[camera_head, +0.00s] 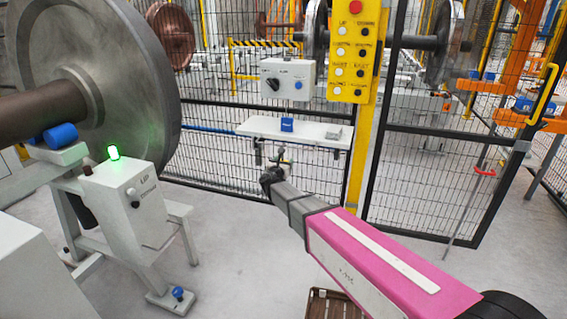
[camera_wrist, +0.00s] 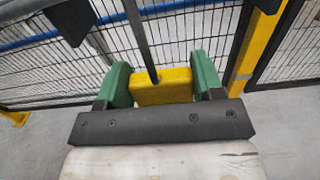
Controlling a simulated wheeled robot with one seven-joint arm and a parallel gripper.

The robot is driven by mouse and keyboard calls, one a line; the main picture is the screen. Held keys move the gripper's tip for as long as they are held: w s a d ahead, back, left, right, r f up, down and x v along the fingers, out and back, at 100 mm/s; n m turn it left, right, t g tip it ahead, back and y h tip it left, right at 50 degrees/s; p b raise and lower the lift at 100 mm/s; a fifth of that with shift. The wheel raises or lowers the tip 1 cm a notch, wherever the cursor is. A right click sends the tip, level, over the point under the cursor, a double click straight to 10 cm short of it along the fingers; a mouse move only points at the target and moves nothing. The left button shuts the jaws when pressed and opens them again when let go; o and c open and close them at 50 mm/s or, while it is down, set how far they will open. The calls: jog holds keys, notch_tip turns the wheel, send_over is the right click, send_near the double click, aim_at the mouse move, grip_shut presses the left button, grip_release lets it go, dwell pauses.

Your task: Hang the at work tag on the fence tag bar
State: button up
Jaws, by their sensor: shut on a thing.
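My gripper (camera_wrist: 164,86) has green fingers shut on a yellow block (camera_wrist: 160,86) in the wrist view. A grey rod (camera_wrist: 141,38) runs up from the block's middle. No lettering shows on the block, so I cannot tell if it is the at work tag. In the head view my gripper (camera_head: 281,158) is small, just below the front edge of the grey shelf (camera_head: 255,127) on the fence; what it holds is unclear there. I cannot make out the fence tag bar for certain in either view.
The black mesh fence (camera_head: 220,160) stands behind the shelf, with a yellow post (camera_head: 356,180) to the right. A blue item (camera_head: 287,124) sits on the shelf, below a control box (camera_head: 288,80). A large wheel (camera_head: 130,90) and a grey stand (camera_head: 125,205) are at left.

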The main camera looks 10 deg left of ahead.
jog(key=o, duration=1)
jog(key=shift+s, duration=0.1)
jog(key=s, duration=1)
jog(key=d+f+m+g+h, duration=0.4)
jog(key=d+m, duration=0.4)
jog(key=d, duration=0.6)
jog(key=d+f+m+g+h, duration=0.2)
jog(key=d+f+m+g, duration=0.25)
jog(key=d+m, duration=0.7)
jog(key=shift+s+d+f+m+g+y, duration=1.05)
jog(key=shift+s+d+m+g, duration=0.55)
jog(key=shift+s+d+m, duration=1.25)
jog(key=shift+s+d+f+m+g+y, duration=0.7)
jog(key=shift+s+d+m+g+y, duration=1.15)
jog(key=shift+d, duration=1.6)
jog(key=shift+s+d+f+m+g+y, duration=0.8)
jog(key=shift+s+d+m+g, duration=0.5)
jog(key=shift+s+d+m, duration=1.55)
